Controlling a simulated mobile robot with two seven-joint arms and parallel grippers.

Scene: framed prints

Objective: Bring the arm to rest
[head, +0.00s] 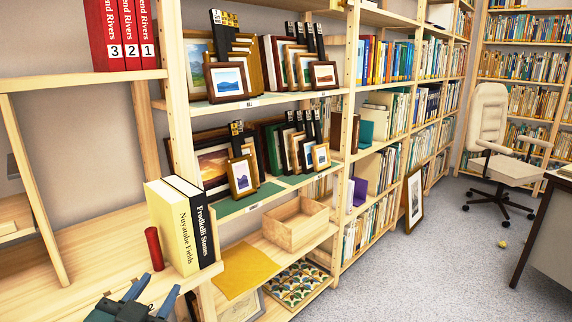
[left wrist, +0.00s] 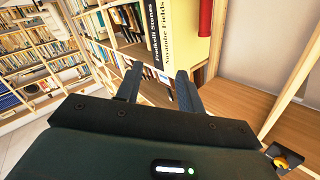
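My left gripper (head: 152,290) shows at the bottom left of the head view, its two blue-grey fingers apart with nothing between them. It is in front of and a little below the two upright books on the wooden shelf board. In the left wrist view the fingers (left wrist: 156,85) are also spread and empty, with the books beyond them. The yellow book (head: 172,228) and the black book (head: 205,215) stand side by side. A dark red cylinder (head: 154,248) stands left of them. My right gripper is in neither view.
Shelves hold framed prints (head: 228,82), a wooden box (head: 296,222) and a yellow sheet (head: 246,268). Red binders (head: 118,36) stand upper left. An office chair (head: 490,140) and a desk (head: 552,215) are at right. A framed picture (head: 414,198) leans near the grey floor, which has free room.

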